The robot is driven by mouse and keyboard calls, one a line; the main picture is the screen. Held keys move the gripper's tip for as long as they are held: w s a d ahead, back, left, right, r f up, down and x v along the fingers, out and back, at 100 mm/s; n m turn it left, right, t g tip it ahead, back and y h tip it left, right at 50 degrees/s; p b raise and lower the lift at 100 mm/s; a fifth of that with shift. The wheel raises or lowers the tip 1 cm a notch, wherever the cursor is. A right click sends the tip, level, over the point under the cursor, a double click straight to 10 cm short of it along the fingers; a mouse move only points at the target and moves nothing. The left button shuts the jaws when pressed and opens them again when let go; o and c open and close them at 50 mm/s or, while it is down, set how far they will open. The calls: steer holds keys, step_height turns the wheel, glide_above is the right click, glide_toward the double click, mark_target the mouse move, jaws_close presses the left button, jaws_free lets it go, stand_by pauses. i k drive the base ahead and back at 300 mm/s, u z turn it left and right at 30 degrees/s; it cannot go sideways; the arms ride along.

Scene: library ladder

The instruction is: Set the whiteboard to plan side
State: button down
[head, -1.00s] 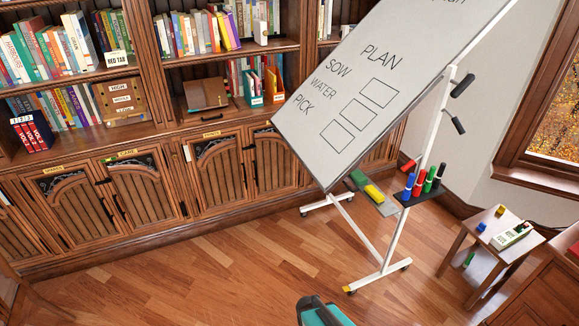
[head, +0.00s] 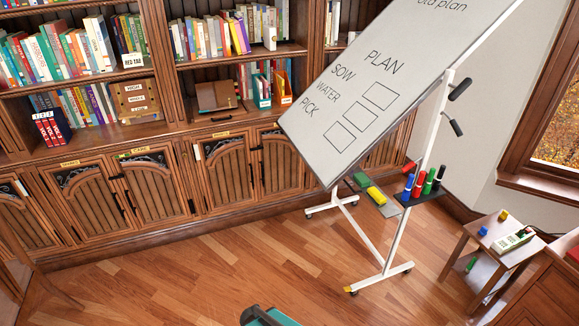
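The whiteboard (head: 355,105) stands tilted on a white wheeled frame (head: 405,220) in the middle right of the head view. The face toward me reads "PLAN" with "SOW", "WATER", "PICK" and three empty boxes. The words "old plan" show upside-up near its top edge, partly cut off. Two black handles (head: 456,108) stick out at the frame's right side by the pivot. The other face of the board is hidden.
A tray of coloured markers (head: 424,198) and a green and yellow eraser (head: 370,190) sit low on the frame. A small wooden stool (head: 488,248) stands at the right. Bookshelves with cabinets (head: 225,175) line the back wall. The wooden floor (head: 190,285) in front is mostly clear.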

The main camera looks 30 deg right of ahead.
mark_target(400, 58)
steer(key=u, duration=0.05)
steer(key=k, duration=0.2)
steer(key=u, duration=2.1)
steer(key=k, duration=0.75)
steer(key=z, duration=0.55)
steer(key=k, duration=0.65)
steer(key=z, duration=0.55)
steer(key=i, duration=1.15)
steer(key=z, duration=0.1)
